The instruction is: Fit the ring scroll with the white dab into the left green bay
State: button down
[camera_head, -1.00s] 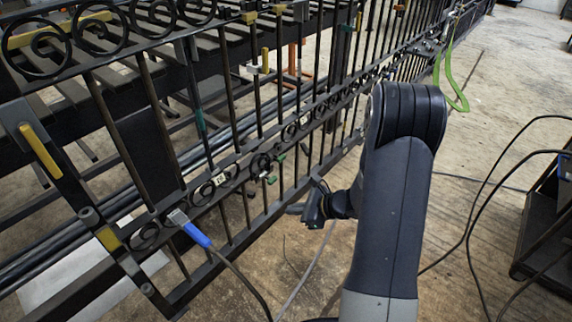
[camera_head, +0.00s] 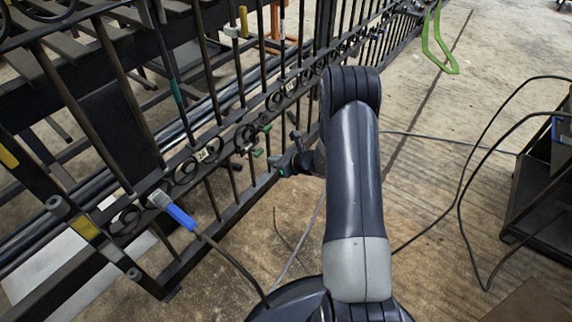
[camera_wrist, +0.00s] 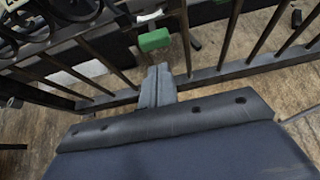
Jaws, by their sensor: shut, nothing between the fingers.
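A row of black ring scrolls (camera_head: 245,136) runs along the middle rails of the dark iron gate (camera_head: 186,206). I cannot tell which ring carries the white dab. Small green pieces (camera_head: 265,128) sit on the rails near my gripper (camera_head: 281,167); I cannot tell which mark the left bay. My gripper is on the near side of the gate, beside its bars. In the wrist view, my gripper (camera_wrist: 158,70) is shut and empty, its fingertips just below a green block (camera_wrist: 154,40). A small white piece (camera_wrist: 150,15) shows above that block. Dark rings (camera_wrist: 72,8) show at the upper left.
Cables cross the floor. A dark cart (camera_head: 540,190) stands at the right.

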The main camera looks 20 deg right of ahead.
aim_at(260, 152)
jog(key=shift+w+a+r, duration=0.1)
jog(key=shift+w+a, duration=0.7)
jog(key=shift+w, duration=0.3)
jog(key=shift+w, duration=0.1)
jog(key=shift+w+a+b, duration=0.6)
jog(key=shift+w+a, duration=0.3)
jog(key=shift+w, duration=0.3)
